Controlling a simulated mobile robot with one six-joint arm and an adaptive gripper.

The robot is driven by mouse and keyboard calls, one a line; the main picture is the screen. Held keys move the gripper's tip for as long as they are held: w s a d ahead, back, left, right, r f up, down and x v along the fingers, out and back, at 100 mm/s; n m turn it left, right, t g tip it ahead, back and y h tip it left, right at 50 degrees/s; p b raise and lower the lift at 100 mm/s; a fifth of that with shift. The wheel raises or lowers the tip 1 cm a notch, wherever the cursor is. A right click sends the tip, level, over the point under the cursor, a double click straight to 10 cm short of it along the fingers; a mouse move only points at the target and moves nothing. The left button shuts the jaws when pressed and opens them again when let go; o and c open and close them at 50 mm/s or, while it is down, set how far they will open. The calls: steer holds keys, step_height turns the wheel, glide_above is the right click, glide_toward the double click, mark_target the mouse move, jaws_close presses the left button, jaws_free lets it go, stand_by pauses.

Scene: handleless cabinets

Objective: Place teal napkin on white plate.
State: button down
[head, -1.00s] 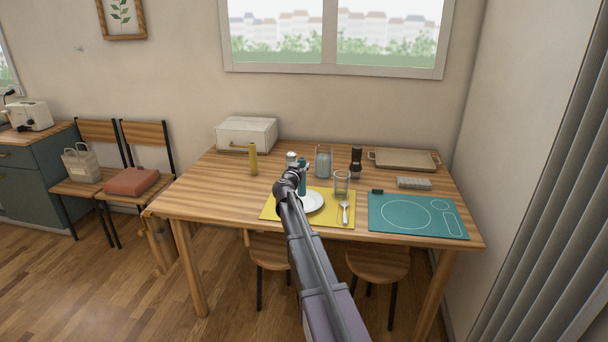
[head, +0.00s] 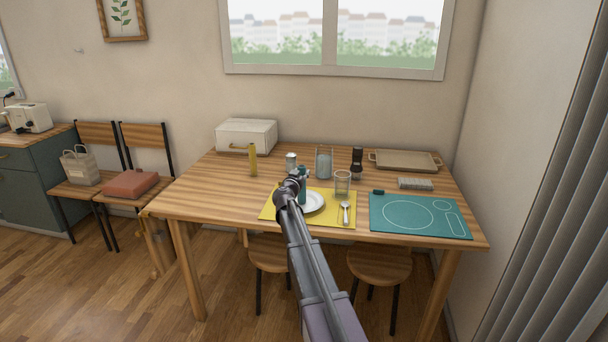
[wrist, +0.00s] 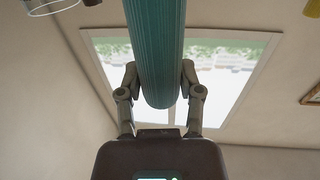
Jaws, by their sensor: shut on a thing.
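The teal napkin (head: 303,190) is a ribbed roll, held roughly upright over the white plate. In the wrist view the napkin (wrist: 156,45) runs down between both fingers. My gripper (head: 297,187) is shut on it; the gripper's fingers (wrist: 160,80) press on either side of the roll in the wrist view. The white plate (head: 314,204) lies on the yellow mat (head: 335,219), partly hidden by my arm and the napkin. I cannot tell whether the napkin's lower end touches the plate.
A spoon (head: 346,212) and a clear glass (head: 342,183) are right of the plate. Behind stand a glass jar (head: 323,162), a metal shaker (head: 291,162) and a dark mill (head: 357,160). A yellow cylinder (head: 252,160) stands left. A teal mat (head: 408,214) lies right.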

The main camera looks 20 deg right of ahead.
steer(key=shift+f, duration=0.15)
steer(key=shift+c, duration=1.3)
jaws_free()
steer(key=shift+r, duration=0.2)
steer(key=v, duration=1.2)
steer(key=shift+f, duration=0.1)
